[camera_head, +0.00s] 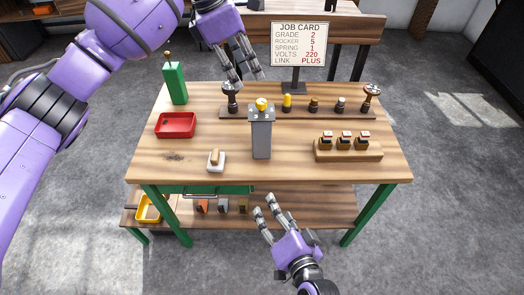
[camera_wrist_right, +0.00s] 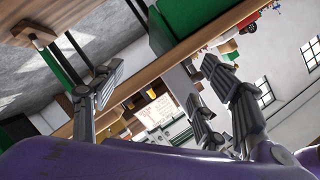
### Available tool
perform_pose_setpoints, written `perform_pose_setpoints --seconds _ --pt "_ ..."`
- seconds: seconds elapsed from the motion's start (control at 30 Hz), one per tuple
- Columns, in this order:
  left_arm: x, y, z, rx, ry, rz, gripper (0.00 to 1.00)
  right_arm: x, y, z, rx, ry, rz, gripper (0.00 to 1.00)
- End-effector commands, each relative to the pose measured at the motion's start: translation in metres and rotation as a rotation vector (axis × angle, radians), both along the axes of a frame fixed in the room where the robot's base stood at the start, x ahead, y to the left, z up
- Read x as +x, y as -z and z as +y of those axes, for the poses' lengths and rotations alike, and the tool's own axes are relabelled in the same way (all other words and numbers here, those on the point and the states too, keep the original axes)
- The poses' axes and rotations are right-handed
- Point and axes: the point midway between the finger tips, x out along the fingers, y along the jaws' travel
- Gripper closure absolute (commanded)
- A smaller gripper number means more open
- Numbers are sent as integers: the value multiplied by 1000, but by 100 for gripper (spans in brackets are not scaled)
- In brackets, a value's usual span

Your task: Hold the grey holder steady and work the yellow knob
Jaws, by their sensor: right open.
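The grey holder (camera_head: 261,138) is an upright block on the workbench, near its middle, with the yellow knob (camera_head: 262,104) on top. My left gripper (camera_head: 248,79) is open and empty, pointing down just behind and above the knob, apart from it. My right gripper (camera_head: 263,204) is open and empty, in front of the table's front edge and below the holder in the picture. Its spread fingers also show in the right wrist view (camera_wrist_right: 160,95), with nothing between them. The holder cannot be made out in that view.
Behind the holder, a wooden rack (camera_head: 325,113) carries several small parts, one yellow. A job card (camera_head: 299,44) stands behind it. The bench front is mostly clear.

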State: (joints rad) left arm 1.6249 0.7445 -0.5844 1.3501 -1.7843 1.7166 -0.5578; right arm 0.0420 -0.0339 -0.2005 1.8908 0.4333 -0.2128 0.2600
Motion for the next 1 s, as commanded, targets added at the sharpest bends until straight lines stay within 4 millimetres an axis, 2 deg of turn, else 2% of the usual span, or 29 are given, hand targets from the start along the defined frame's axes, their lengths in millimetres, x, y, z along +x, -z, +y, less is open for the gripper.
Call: perform_pose_setpoints --seconds 0.03,0.17,0.2,0.3,0.33,0.43,0.5,0.6,0.77,0.87,1.0 --pt "0 0 0 0 0 0 69 23 -20 17 142 24 -27 33" --pt "0 0 0 0 0 0 69 73 -71 49 591 97 -48 33" --pt "0 0 0 0 0 0 69 88 -88 58 760 122 -43 33" --pt "0 0 0 -1 0 0 69 118 -118 72 1195 188 6 33" --pt "0 0 0 -1 0 0 69 124 -123 73 1318 212 28 33" --pt "0 0 0 0 0 0 69 138 -123 71 1681 300 106 33" --pt "0 0 0 -1 0 0 69 139 -111 64 1884 374 157 33" --pt "0 0 0 -1 0 0 69 139 -97 52 2098 456 199 33" --pt "0 0 0 -1 0 0 69 139 -93 42 2270 501 216 33" --pt "0 0 0 -1 0 0 69 144 -94 42 2297 500 221 33" --pt "0 0 0 -1 0 0 69 160 -95 43 2300 497 223 33"
